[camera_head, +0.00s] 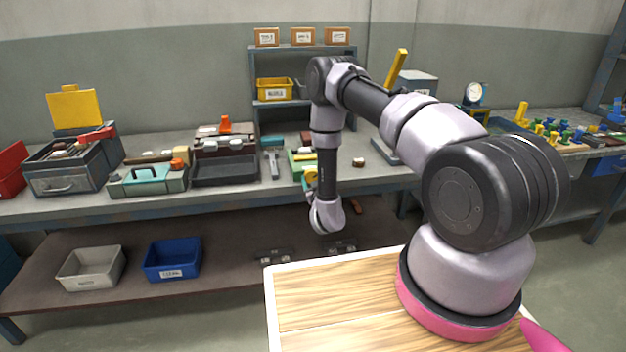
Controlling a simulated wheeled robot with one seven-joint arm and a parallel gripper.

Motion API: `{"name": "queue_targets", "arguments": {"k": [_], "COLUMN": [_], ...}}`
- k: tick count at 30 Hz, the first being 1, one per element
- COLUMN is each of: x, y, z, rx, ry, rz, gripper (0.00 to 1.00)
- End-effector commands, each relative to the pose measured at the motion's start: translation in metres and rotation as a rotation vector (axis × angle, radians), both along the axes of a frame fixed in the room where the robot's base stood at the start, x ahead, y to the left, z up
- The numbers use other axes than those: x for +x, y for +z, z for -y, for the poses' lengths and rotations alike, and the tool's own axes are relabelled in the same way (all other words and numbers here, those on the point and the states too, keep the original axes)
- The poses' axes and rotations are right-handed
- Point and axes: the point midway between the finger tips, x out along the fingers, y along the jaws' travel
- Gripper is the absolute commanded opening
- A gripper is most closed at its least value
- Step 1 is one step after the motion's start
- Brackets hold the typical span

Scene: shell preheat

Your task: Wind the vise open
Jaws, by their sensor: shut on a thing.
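My arm reaches over the bench and hangs down to its front edge, where my gripper (312,197) is small and largely hidden by my wrist. It is shut at what looks like the handle of the vise.
The workbench (225,198) carries an open grey toolbox (62,180), a green tote (147,185), a dark tray (225,170) and a hammer-like tool (272,160). A grey bin (91,270) and a blue bin (172,262) stand on the lower shelf.

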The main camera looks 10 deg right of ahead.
Motion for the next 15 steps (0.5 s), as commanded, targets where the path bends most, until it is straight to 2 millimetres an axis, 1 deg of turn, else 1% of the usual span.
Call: {"name": "queue_targets", "arguments": {"k": [15], "x": [-0.0013], "y": [-0.0028], "z": [-0.0046], "rx": [-0.495], "ry": [0.004], "rz": [-0.002], "gripper": [0.12]}}
